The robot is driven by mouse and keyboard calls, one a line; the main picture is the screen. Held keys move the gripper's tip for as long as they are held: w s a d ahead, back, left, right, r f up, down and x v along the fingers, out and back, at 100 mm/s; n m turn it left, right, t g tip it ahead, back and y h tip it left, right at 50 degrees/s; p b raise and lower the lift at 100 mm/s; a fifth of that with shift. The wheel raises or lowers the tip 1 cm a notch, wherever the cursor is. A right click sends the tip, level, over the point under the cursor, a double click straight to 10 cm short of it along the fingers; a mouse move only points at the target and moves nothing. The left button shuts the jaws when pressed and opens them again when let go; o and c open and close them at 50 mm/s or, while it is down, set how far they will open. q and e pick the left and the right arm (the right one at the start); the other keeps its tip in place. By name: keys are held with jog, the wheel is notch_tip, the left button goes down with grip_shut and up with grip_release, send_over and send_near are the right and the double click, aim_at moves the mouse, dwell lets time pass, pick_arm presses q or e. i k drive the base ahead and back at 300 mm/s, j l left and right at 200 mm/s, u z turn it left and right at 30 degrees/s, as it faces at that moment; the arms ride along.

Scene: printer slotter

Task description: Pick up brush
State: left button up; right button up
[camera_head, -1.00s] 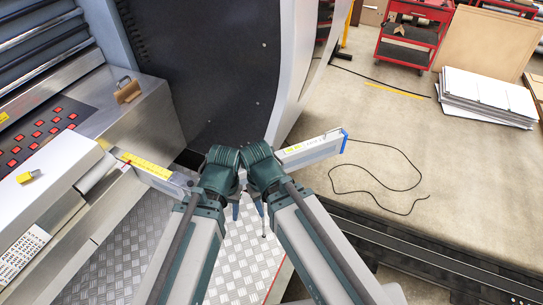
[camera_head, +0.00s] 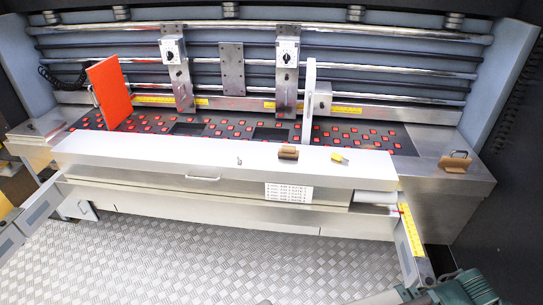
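A brown block-like object (camera_head: 288,152), which looks like the brush, lies on the white front cover (camera_head: 215,165) of the machine, right of centre. A second small brown object (camera_head: 453,163) sits by a handle on the metal side ledge at the right. I cannot tell for sure from its shape which of the two is the brush. Neither gripper shows in the head view.
A small yellow piece (camera_head: 338,157) and a small grey piece (camera_head: 239,160) lie beside the brown block. An orange panel (camera_head: 109,92) and a white upright plate (camera_head: 309,100) stand behind. A ruler-marked bracket (camera_head: 411,232) juts out at right. The chequered floor (camera_head: 210,258) is clear.

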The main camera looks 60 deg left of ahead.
aim_at(287, 152)
jog(key=u, duration=1.8)
